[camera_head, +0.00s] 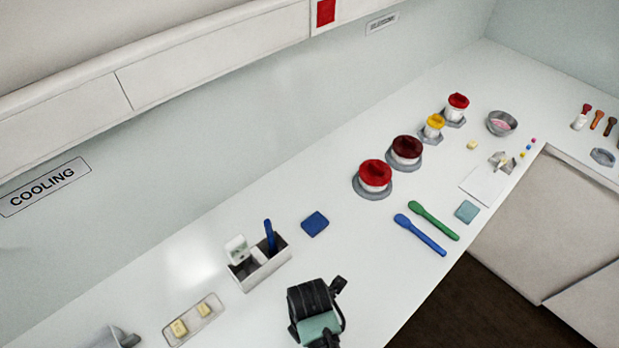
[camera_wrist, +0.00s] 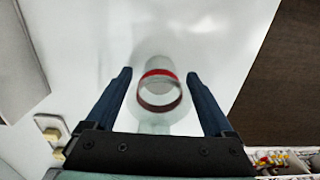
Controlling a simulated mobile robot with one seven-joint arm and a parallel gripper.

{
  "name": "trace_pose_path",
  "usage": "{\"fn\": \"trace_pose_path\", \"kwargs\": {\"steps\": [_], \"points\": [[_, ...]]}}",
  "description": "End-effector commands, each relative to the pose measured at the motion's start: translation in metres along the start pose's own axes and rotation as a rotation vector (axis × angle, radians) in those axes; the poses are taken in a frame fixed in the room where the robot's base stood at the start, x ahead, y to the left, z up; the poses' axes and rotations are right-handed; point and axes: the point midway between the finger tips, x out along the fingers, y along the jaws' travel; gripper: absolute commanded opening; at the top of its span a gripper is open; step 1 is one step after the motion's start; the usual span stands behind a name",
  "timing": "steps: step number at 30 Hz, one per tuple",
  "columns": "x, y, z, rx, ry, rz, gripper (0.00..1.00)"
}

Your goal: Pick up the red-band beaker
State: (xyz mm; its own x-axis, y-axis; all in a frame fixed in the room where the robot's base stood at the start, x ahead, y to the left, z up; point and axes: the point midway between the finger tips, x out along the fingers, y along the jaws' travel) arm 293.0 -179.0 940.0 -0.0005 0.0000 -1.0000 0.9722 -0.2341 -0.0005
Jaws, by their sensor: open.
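The red-band beaker (camera_wrist: 158,76) is a clear vessel with a red ring around it, seen from above in the wrist view. It stands on the white counter between the two dark blue fingers of my gripper (camera_wrist: 158,75). The fingers are spread, with a visible gap on each side of the beaker. I cannot tell how far down the beaker the fingertips reach. In the head view my gripper (camera_head: 316,312) is over the front part of the counter, and it hides the beaker.
A grey caddy (camera_head: 262,274) with a blue-handled tool stands left of my gripper. A tray (camera_head: 190,322) with yellow blocks lies further left. A blue block (camera_head: 315,223), red-lidded jars (camera_head: 374,176) and blue and green spatulas (camera_head: 433,222) lie beyond. The counter edge drops to dark floor at right.

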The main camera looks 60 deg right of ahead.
Motion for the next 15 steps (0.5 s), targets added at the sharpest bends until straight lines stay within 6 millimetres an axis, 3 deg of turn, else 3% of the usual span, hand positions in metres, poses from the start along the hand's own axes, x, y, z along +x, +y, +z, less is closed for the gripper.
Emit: {"fn": "trace_pose_path", "kwargs": {"steps": [7, 15], "points": [[0.0016, 0.0002, 0.0000, 0.000, 0.000, 0.001, 0.87], [0.0014, 0.0003, 0.0000, 0.000, 0.000, 0.001, 0.39]]}}
